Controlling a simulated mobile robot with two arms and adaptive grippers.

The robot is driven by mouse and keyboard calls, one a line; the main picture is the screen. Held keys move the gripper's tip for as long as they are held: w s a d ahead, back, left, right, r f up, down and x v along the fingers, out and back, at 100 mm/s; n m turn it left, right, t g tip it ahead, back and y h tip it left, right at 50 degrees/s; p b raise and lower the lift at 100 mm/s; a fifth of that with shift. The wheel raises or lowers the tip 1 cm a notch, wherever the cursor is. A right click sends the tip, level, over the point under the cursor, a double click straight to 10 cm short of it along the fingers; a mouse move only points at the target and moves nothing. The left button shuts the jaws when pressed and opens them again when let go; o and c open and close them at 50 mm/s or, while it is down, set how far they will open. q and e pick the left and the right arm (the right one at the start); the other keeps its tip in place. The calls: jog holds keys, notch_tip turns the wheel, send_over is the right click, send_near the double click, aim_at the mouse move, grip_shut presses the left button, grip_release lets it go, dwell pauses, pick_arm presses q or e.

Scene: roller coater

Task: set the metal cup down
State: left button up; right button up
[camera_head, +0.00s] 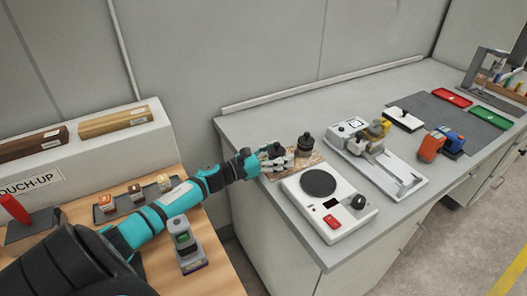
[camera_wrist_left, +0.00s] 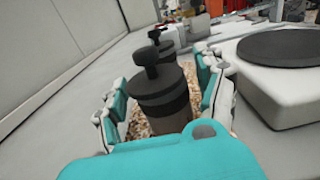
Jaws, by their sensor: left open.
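A metal cup (camera_wrist_left: 168,118) with a dark rim and a dark knobbed top stands upright on a speckled brown mat (camera_wrist_left: 187,73). My left gripper (camera_wrist_left: 162,95) is open around it, with one finger on each side. A gap shows at the right finger; contact on the left side is hard to tell. In the head view my left gripper (camera_head: 278,157) is at the mat's left end, and the cup's dark top (camera_head: 274,149) shows between the fingers. The cup's base is partly hidden. My right gripper is not in view.
A second dark-topped vessel (camera_head: 305,144) stands just right of the cup. A white hotplate device (camera_head: 330,215) with a round black plate is close in front. A roller coater (camera_head: 375,160) stands farther right. A wooden bench (camera_head: 215,265) is at left.

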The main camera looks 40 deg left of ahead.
pick_arm(q)
jog(key=b+v, duration=0.2)
jog(key=v, duration=0.9)
jog(key=shift+s+a, duration=0.15)
jog(key=shift+s, duration=0.25)
